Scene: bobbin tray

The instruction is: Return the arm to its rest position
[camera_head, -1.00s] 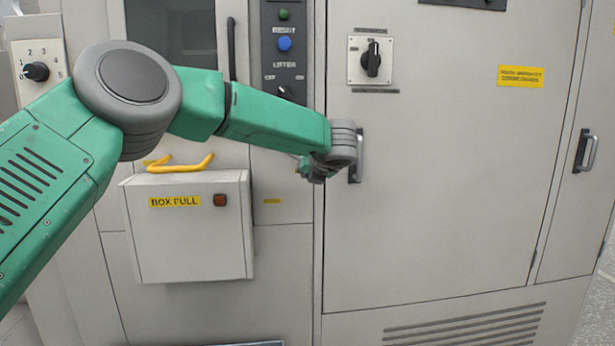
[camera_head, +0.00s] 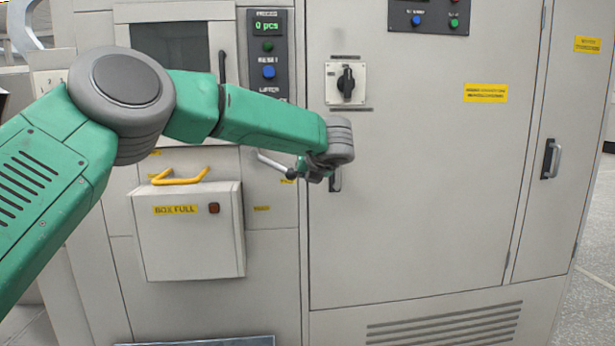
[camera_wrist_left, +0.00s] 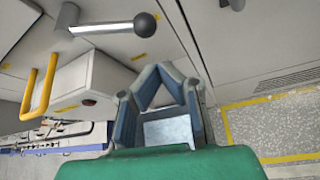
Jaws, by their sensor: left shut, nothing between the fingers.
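My left arm (camera_head: 265,120), green with grey joints, comes in from the left and reaches across in front of the machine. Its gripper (camera_head: 312,172) is small and partly hidden behind the grey wrist joint, near a door handle (camera_head: 335,180). In the left wrist view the gripper (camera_wrist_left: 160,75) shows dark blue-grey fingers meeting at the tips, shut and empty. A metal lever with a dark ball knob (camera_wrist_left: 145,25) is apart from the fingers there. My right gripper is in neither view.
The beige cabinet (camera_head: 420,200) fills most of the head view. A "BOX FULL" box (camera_head: 190,245) with a yellow handle (camera_head: 180,177) sticks out below my arm. A rotary switch (camera_head: 346,83) is above the gripper. Floor (camera_head: 590,290) shows at the right.

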